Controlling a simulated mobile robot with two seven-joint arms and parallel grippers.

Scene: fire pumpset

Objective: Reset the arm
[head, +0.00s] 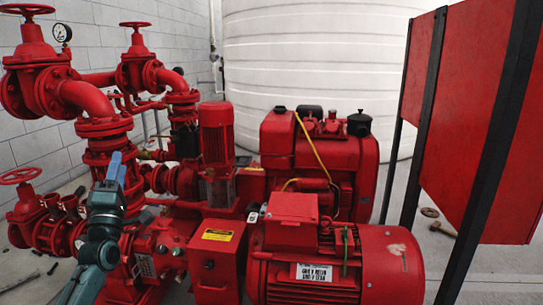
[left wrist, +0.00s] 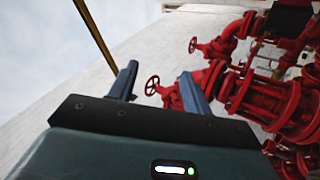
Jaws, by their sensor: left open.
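My left arm rises from the lower left of the head view. My left gripper (head: 117,160) points upward in front of the red pipework. In the left wrist view its two blue-grey fingers (left wrist: 158,82) stand apart with nothing between them, so it is open and empty. A small red handwheel (left wrist: 152,86) shows beyond the gap between the fingers; the picture does not show contact with it. My right gripper is not in view.
Red valves and pipes (head: 90,98) with handwheels stand around my left arm. A red motor (head: 340,265) and engine (head: 340,155) fill the middle. A red panel (head: 480,110) on dark posts stands right, a white tank (head: 320,60) behind.

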